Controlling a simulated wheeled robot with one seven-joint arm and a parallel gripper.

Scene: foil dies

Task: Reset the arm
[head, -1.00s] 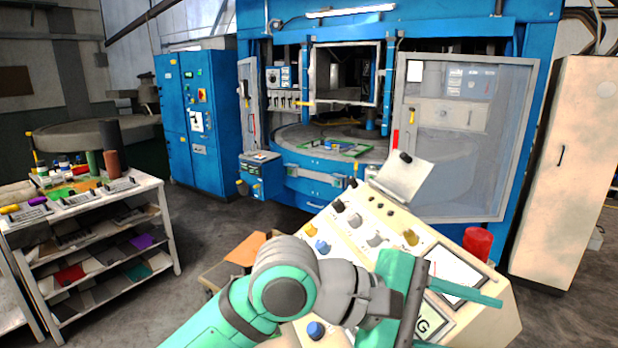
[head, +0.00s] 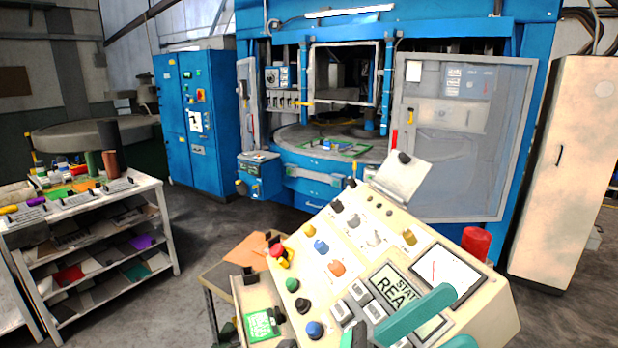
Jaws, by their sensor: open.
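My gripper (head: 446,322) shows only in part at the bottom right of the head view. Its two teal fingers stand apart with nothing seen between them. Whether the fingers touch the console cannot be told. The rest of my arm is out of the picture.
A blue press (head: 300,178) stands behind with a mesh door (head: 465,150). A shelf cart (head: 168,225) stands left. Grey floor (head: 215,225) is clear between.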

